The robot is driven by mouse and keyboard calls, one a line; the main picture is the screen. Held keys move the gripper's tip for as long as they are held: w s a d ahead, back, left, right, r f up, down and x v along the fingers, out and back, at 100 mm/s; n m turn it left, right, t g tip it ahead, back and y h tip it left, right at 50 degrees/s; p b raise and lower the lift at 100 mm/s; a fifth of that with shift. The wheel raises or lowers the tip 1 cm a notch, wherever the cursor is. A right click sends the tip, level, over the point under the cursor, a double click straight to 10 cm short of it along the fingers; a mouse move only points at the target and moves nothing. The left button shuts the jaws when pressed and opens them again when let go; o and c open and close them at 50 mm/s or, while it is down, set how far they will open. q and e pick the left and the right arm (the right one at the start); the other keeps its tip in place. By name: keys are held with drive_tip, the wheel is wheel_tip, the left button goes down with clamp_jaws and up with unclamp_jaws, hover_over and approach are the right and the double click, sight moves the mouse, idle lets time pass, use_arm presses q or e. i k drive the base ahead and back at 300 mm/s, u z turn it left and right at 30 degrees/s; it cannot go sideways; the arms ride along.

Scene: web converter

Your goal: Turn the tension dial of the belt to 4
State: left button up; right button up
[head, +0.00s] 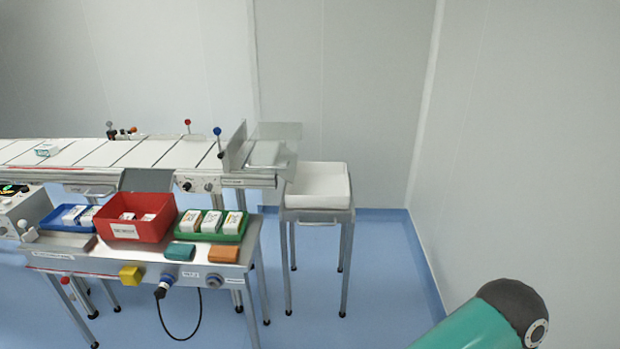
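The belt (150,153) is a white segmented conveyor running along the back left. On its front rail, near the right end, sit two small round knobs: a left knob (186,186) and a right knob (209,187). Their marks and labels are too small to read, so I cannot tell which is the tension dial or where it is set. Neither of my grippers is in view. Only a teal link of my own arm shows at the bottom right, well apart from the belt.
A table in front of the belt holds a red bin (128,232), a green tray (237,233) and a blue tray (45,221). A white tray (335,193) tops a stand at the belt's right end. Blue floor (375,300) right of the stand is clear.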

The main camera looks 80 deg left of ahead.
sight(187, 186)
drive_tip(key=u, duration=0.3)
drive_tip(key=i, duration=0.25)
drive_tip(key=u, duration=2.3)
drive_tip(key=i, duration=0.15)
drive_tip(key=u, duration=1.5)
drive_tip(key=k, duration=0.35)
drive_tip(key=u, duration=0.4)
drive_tip(key=i, duration=1.45)
drive_tip(key=z, duration=0.5)
